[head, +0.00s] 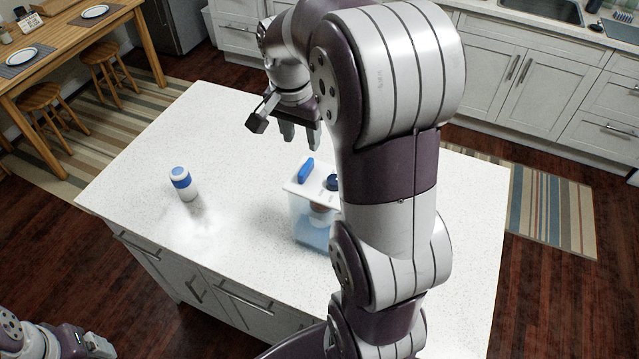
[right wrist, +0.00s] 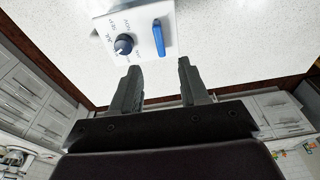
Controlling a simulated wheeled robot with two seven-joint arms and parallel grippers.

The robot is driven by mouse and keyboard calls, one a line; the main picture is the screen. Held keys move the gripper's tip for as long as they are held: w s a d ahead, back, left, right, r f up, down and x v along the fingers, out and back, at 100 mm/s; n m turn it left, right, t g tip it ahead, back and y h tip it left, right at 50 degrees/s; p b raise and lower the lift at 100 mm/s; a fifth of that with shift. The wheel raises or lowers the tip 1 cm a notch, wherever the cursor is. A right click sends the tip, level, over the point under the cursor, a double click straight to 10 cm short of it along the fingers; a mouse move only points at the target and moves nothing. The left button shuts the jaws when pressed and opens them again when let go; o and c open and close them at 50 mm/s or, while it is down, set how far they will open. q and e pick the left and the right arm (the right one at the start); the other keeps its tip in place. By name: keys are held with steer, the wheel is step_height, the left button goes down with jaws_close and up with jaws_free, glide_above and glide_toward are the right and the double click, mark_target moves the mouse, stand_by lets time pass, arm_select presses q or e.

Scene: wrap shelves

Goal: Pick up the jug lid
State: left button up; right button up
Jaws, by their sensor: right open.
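The jug lid (head: 297,187) is white, with a blue handle bar and a dark blue knob. It sits on a clear, bluish jug (head: 311,232) on the white island; my right arm hides the jug's right side. In the right wrist view the lid (right wrist: 143,22) is at the top, its blue bar and dial-like knob facing the camera, with small printed words. My right gripper (head: 300,138) is open and empty, above and beyond the lid in the head view, not touching it. Its fingers (right wrist: 159,72) show apart. My left gripper (head: 92,346) is low at the left edge, its jaws unclear.
A white and blue bottle (head: 184,184) stands on the island (head: 240,130), left of the jug. The island top around them is otherwise clear. A wooden table (head: 60,45) with stools is at the far left; cabinets and a sink line the back.

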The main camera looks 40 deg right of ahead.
mark_target(306, 167)
step_height(306, 167, down, 3)
steer(key=shift+f+b, duration=0.2)
steer(key=shift+b, duration=0.4)
steer(key=shift+d+p, duration=0.1)
steer(key=shift+p, duration=0.8)
steer(key=f, duration=0.1)
steer(key=f+p, duration=0.1)
steer(key=f, duration=0.1)
steer(key=f+p, duration=0.1)
steer(key=f, duration=0.1)
steer(key=shift+w+d+f, duration=0.15)
steer(key=shift+d+f, duration=0.05)
steer(key=shift+d, duration=0.2)
steer(key=shift+f, duration=0.5)
arm_select(q)
steer(key=shift+r, duration=0.2)
arm_select(e)
jaws_close()
